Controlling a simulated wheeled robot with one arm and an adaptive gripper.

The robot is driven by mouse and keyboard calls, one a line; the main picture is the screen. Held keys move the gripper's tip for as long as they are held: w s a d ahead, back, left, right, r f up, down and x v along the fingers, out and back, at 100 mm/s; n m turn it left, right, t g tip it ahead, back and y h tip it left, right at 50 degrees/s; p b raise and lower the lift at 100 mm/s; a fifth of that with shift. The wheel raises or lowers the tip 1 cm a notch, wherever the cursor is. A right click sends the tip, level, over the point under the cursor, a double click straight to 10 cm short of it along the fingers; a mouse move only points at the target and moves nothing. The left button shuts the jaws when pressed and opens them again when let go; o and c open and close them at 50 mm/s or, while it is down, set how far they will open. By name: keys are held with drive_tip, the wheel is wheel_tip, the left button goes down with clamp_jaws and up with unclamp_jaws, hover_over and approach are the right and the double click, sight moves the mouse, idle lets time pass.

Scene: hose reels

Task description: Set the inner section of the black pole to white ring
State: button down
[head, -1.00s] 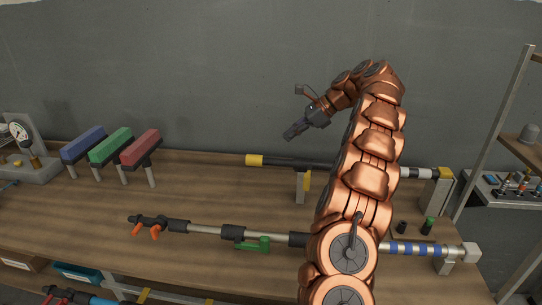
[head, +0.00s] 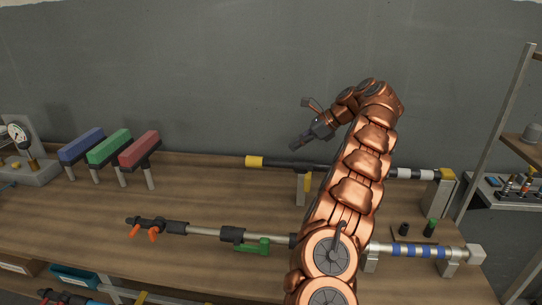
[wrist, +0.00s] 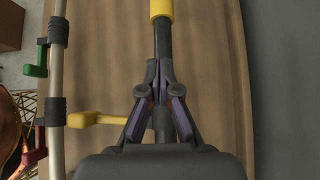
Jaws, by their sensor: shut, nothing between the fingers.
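The black pole (head: 285,163) lies along the back of the bench, with a yellow end cap (head: 255,162) at its left. Its right part shows white rings (head: 404,174) between dark bands; my arm hides its middle. A yellow lever (head: 308,182) is at its stand, and also shows in the wrist view (wrist: 95,120). My gripper (head: 295,147) is just above the pole's left part in the head view. In the wrist view my gripper (wrist: 158,72) has its fingertips together over the dark tube (wrist: 163,42), fingers pointing toward the yellow cap; it holds nothing.
A second pole (head: 203,231) with orange levers, a green lever (head: 258,246) and blue rings (head: 420,250) lies in front. Blue, green and red blocks on stands (head: 138,149) are at left. The wall is close behind.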

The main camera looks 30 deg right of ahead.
sight(263, 159)
drive_tip(key=shift+w+a+f, duration=0.3)
drive_tip(key=shift+a+f, duration=0.05)
drive_tip(key=shift+f, duration=0.05)
drive_tip(key=x, duration=0.5)
drive_tip(key=shift+r, duration=0.1)
drive_tip(key=shift+w+a+p, duration=0.5)
drive_tip(key=shift+w+a, duration=0.25)
drive_tip(key=shift+a, duration=0.2)
drive_tip(key=shift+w+a, duration=0.5)
drive_tip(key=shift+w, duration=0.05)
